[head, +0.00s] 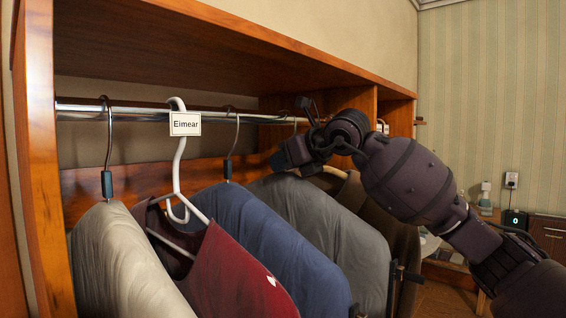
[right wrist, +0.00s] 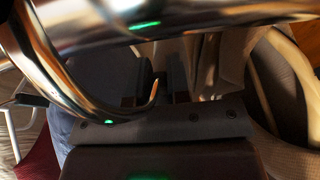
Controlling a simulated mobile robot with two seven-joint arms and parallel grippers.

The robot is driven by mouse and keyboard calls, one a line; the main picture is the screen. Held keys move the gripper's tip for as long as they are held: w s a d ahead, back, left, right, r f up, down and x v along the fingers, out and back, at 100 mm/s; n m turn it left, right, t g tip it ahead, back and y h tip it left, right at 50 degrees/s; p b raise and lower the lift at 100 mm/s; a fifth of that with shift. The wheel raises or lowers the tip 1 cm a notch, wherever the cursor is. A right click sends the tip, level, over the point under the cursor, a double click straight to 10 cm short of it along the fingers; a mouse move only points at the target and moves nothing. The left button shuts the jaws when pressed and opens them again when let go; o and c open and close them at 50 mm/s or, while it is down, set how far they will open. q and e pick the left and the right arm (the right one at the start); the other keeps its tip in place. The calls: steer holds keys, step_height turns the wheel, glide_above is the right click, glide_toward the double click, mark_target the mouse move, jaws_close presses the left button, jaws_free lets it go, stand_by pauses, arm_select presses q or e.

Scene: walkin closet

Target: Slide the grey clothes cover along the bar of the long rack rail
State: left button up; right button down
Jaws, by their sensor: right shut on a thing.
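The grey clothes cover (head: 325,215) hangs from the chrome rack rail (head: 140,113), between a blue cover and brown garments. My right gripper (head: 296,152) is at the top of the grey cover, just below the rail, shut on its hanger. The contact is partly hidden by the gripper in the head view. In the right wrist view the rail (right wrist: 200,22) crosses the top, and a chrome hook curves down at the left to my gripper jaws (right wrist: 160,95). My left gripper is not in view.
A blue cover (head: 260,235), a red garment (head: 235,280) on a white hanger with an "Eimear" tag (head: 185,123), and a beige cover (head: 125,260) hang left. Brown garments (head: 375,210) hang close on the right. A wooden shelf (head: 230,40) runs above the rail; an upright panel (head: 362,103) stands right.

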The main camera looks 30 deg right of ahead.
steer(key=shift+r, duration=0.15)
steer(key=c, duration=1)
jaws_free()
steer(key=shift+s, duration=0.1)
steer(key=shift+f, duration=0.35)
steer(key=v, duration=1.1)
steer(key=shift+r, duration=0.1)
